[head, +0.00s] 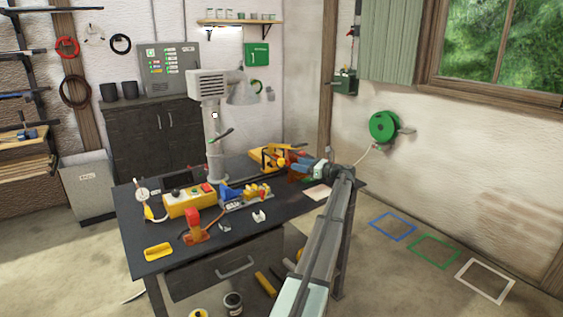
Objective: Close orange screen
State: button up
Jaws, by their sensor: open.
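An orange screen-like part (299,157) shows on the yellow machine (264,155) at the back right of the dark workbench. It is small in the picture, and I cannot tell how far it stands open. My gripper (304,165) is at the end of my arm, which reaches in from the lower right. The gripper is open and close to the right side of the orange part. I cannot tell whether they touch. The wrist and fingers hide part of the machine's right side.
The workbench (165,260) also holds a yellow control box (189,201) with buttons, a red-orange tool (194,225), a blue and yellow device (245,194) and a yellow tray (159,252). A pale extraction column (214,150) stands behind. A bare strip lies along the front right of the bench.

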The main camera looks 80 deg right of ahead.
aim_at(282, 159)
jog(key=x, duration=0.9)
jog(key=shift+w, duration=0.25)
jog(key=shift+c, duration=0.5)
grip_shut()
